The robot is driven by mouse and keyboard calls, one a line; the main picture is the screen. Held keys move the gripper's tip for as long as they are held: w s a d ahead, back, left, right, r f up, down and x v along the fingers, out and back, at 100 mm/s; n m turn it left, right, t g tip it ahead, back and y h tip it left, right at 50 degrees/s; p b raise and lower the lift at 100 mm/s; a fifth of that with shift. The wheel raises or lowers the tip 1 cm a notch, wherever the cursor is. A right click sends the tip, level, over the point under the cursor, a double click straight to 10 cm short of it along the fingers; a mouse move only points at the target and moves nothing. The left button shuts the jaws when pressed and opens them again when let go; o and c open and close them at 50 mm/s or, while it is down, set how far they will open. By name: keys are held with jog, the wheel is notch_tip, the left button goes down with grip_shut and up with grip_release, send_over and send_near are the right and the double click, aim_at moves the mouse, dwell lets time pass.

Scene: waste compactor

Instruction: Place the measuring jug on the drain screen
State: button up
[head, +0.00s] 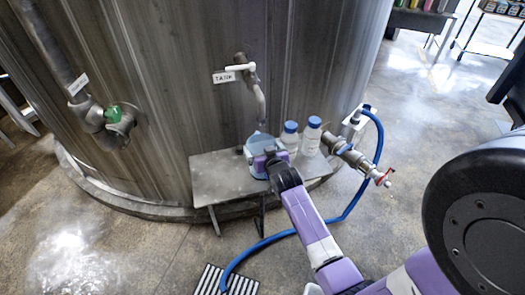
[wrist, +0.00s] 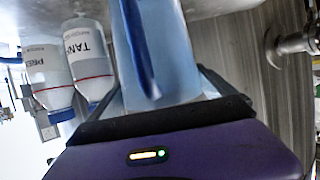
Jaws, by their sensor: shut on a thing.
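The measuring jug (head: 260,143) is a pale blue, see-through vessel below the tap marked TANK, over the small grey bench. In the wrist view the jug (wrist: 165,50) fills the upper middle, with a darker blue strip along it. My gripper (head: 270,161) is shut on the jug, with its dark fingers (wrist: 165,95) on either side of it. The gripper hides part of the jug, and I cannot tell whether its base touches the bench. A dark striped grate (head: 226,281), which looks like the drain screen, lies on the floor at the bottom of the head view.
Two blue-capped bottles (head: 289,138) (head: 311,136) stand on the bench (head: 225,178) just right of the jug. The tap spout (head: 260,103) hangs close above. The tank wall (head: 160,110) stands behind.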

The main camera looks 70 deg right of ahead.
jog(key=shift+f, duration=0.45)
jog(key=shift+f, duration=0.15)
jog(key=o, duration=1.6)
